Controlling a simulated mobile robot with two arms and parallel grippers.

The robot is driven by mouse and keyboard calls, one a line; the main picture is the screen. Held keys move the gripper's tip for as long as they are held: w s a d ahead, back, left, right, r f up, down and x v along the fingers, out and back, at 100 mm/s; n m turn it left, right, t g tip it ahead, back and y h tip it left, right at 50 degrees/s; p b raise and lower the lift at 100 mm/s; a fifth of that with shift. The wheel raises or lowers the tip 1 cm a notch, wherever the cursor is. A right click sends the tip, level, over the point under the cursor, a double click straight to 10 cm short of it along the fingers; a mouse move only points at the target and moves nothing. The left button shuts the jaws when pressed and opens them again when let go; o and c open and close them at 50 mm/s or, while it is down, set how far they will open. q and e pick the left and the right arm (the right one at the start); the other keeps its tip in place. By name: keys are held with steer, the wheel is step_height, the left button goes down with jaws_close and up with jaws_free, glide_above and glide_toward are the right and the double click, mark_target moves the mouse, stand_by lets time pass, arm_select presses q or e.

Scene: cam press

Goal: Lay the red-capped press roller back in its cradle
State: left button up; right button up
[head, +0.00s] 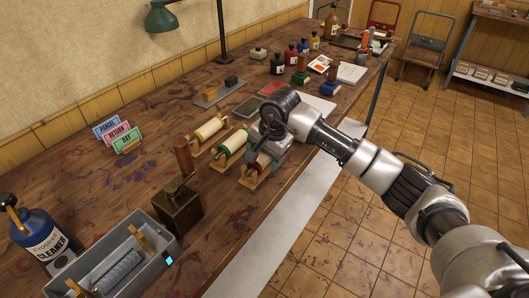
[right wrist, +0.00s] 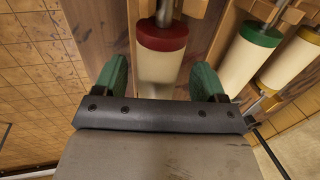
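The press roller with a red cap (right wrist: 162,36) and a cream body lies between the two green fingers of my right gripper (right wrist: 161,80) in the right wrist view. The fingers are apart, with a gap on each side of the roller. A wooden cradle piece (right wrist: 193,8) shows at the roller's far end; whether the roller is fully seated is hidden. In the head view, my right gripper (head: 268,150) is low over the red roller's end (head: 263,160) and hides most of it. My left gripper is not in view.
Beside it lie a green-capped roller (head: 232,146) and a yellow-capped roller (head: 209,130) in wooden cradles. A wooden-handled block (head: 180,207), a grey tray (head: 150,267) and a cleaner bottle (head: 42,240) stand nearer. Ink bottles (head: 303,47) stand farther back. The table edge is close on the right.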

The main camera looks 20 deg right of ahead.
steer(key=b+v, duration=0.1)
steer(key=v, duration=0.9)
steer(key=shift+r, duration=0.35)
steer(key=shift+s, duration=0.1)
